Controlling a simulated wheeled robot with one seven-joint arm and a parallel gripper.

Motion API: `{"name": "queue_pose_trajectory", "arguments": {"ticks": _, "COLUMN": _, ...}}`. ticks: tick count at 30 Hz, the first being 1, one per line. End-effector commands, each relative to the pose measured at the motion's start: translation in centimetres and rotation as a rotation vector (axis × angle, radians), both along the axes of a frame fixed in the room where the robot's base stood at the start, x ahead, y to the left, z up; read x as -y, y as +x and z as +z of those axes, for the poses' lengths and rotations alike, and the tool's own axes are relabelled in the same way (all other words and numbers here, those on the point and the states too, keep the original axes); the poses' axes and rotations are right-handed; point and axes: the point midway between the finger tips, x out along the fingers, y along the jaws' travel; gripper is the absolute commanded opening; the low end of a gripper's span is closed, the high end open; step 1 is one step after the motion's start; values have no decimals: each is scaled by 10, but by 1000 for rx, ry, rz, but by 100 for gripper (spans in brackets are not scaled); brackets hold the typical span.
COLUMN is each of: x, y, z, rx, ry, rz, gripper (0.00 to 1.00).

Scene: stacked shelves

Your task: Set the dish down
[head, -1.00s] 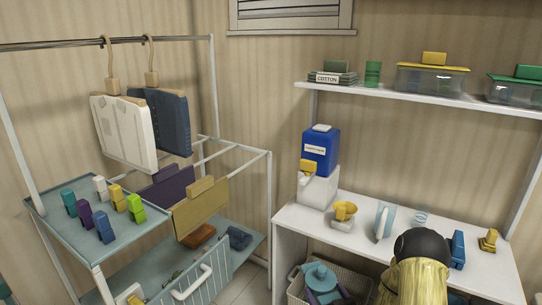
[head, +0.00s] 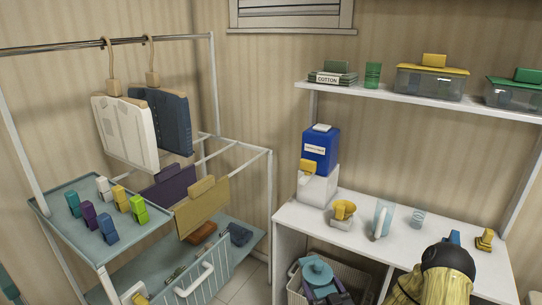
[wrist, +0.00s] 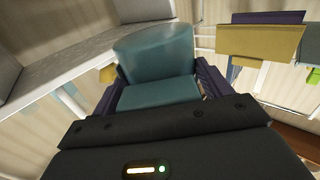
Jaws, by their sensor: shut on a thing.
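The teal dish (head: 317,270) is in the lower middle of the head view, in front of a basket. It also shows in the wrist view as a teal block with a wider rounded part (wrist: 155,48) beyond it. My gripper (wrist: 157,93), with dark purple fingers, is shut on the dish's near block. In the head view my gripper (head: 325,291) shows as purple parts just below the dish. I cannot see the dish's underside or whether it touches anything.
A basket (head: 353,279) stands under the white bench (head: 345,238). Left is a drying rack with a teal tray (head: 70,231), hanging boards (head: 202,208) and a lower shelf (head: 232,231).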

Motion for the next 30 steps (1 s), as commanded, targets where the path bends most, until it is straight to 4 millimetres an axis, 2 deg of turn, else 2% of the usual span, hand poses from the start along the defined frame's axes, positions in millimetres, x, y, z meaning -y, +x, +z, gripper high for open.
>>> {"name": "queue_pose_trajectory", "arguments": {"ticks": 1, "x": 0, "y": 1, "z": 12, "rx": 3, "ry": 3, "rz": -10, "gripper": 36}}
{"name": "queue_pose_trajectory", "arguments": {"ticks": 18, "x": 0, "y": 13, "z": 53, "rx": 7, "ry": 7, "rz": -164, "gripper": 36}}
{"name": "queue_pose_trajectory", "arguments": {"ticks": 24, "x": 0, "y": 15, "z": 64, "rx": -2, "ry": 5, "rz": -221, "gripper": 36}}
{"name": "queue_pose_trajectory", "arguments": {"ticks": 30, "x": 0, "y": 16, "z": 66, "rx": -7, "ry": 0, "rz": -255, "gripper": 36}}
